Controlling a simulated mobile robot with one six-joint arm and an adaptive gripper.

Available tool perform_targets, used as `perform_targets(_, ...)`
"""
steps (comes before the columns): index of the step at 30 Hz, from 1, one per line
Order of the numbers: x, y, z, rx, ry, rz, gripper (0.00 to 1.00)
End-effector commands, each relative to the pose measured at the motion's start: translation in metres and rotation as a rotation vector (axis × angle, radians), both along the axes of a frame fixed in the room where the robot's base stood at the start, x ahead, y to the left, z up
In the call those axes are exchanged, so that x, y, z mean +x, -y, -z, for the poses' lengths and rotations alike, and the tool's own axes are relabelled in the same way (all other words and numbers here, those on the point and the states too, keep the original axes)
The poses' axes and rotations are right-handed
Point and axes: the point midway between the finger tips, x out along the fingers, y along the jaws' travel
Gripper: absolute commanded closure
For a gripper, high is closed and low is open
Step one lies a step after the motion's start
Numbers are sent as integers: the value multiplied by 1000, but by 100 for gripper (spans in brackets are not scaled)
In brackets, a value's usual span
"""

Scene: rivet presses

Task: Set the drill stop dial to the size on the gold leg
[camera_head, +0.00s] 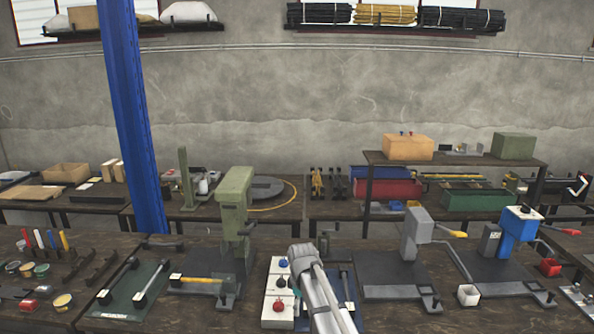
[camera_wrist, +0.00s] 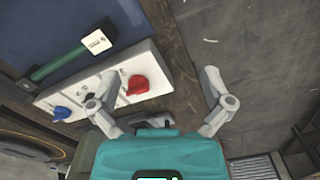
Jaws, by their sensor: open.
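A white control panel (camera_head: 267,296) carries a blue knob (camera_head: 283,263), a middle dial (camera_head: 280,282) and a red knob (camera_head: 278,306). In the wrist view, the blue knob (camera_wrist: 61,113) is at left and the red knob (camera_wrist: 137,86) at right. I cannot tell which is the drill stop dial. A gold rod (camera_head: 205,279) with a white tag lies by the green drill press (camera_head: 235,215); its marking is unreadable. My gripper (camera_wrist: 160,88) is open and empty, above the panel's red-knob end. The arm hides part of the panel's right side in the head view.
A green rod (camera_wrist: 60,62) with a white tag lies on a blue mat beside the panel. Grey (camera_head: 416,228) and blue (camera_head: 518,228) presses stand at right. A green mat (camera_head: 118,297) with a rod lies left. A blue post (camera_head: 130,120) rises behind.

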Motion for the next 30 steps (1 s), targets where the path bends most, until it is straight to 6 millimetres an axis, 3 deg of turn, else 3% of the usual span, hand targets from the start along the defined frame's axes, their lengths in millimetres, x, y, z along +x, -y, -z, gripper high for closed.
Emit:
perform_targets(9, -94, 83, 23, 0, 0, 501, 0)
perform_targets(18, -175, 139, 40, 0, 0, 969, 0)
perform_targets(24, -199, 154, 43, 0, 0, 1123, 0)
perform_targets(30, -200, 156, 43, -1, 0, 1149, 0)
